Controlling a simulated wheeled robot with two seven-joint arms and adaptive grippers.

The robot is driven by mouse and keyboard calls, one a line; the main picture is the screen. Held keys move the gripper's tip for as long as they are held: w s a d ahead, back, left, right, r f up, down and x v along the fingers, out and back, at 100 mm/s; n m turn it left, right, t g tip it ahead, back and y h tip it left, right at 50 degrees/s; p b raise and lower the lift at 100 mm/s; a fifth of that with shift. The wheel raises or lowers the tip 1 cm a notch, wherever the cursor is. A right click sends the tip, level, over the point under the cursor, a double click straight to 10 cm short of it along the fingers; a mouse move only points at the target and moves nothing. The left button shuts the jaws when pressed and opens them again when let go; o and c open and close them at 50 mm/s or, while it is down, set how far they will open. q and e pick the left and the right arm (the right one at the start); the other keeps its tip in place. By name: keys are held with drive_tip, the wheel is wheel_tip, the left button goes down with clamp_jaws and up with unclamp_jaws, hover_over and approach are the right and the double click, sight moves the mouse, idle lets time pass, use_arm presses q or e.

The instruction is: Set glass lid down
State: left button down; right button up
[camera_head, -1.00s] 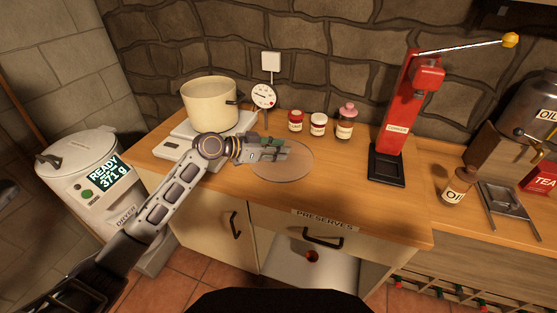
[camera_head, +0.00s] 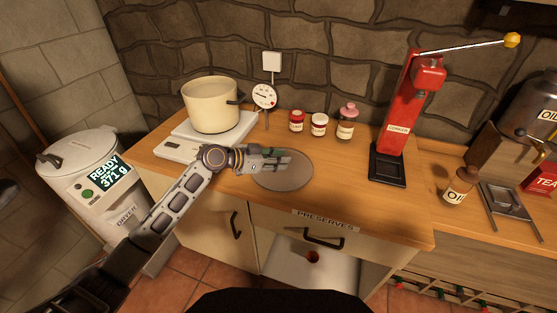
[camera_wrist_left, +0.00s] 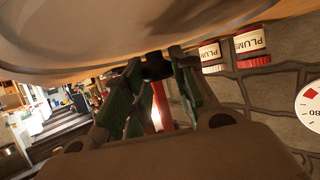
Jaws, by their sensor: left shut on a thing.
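The glass lid (camera_head: 284,181) is a round, see-through disc over the wooden counter, in front of the jars. My left gripper (camera_head: 284,160) comes in from the left and is shut on the lid's knob. In the left wrist view the lid (camera_wrist_left: 110,25) spans the top of the picture, and its dark knob (camera_wrist_left: 155,66) sits between the green-padded fingers. The lid looks close to the counter, but I cannot tell whether it touches. My right gripper is out of view.
A dial gauge (camera_head: 264,97), several small jars (camera_head: 319,125) and a red lever press (camera_head: 396,115) stand behind. The counter (camera_head: 335,185) is clear right of the lid.

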use_arm(q)
drive_tip(key=c, duration=1.2)
unclamp_jaws()
drive_tip(key=shift+o, duration=0.2)
drive_tip(key=shift+v, duration=6)
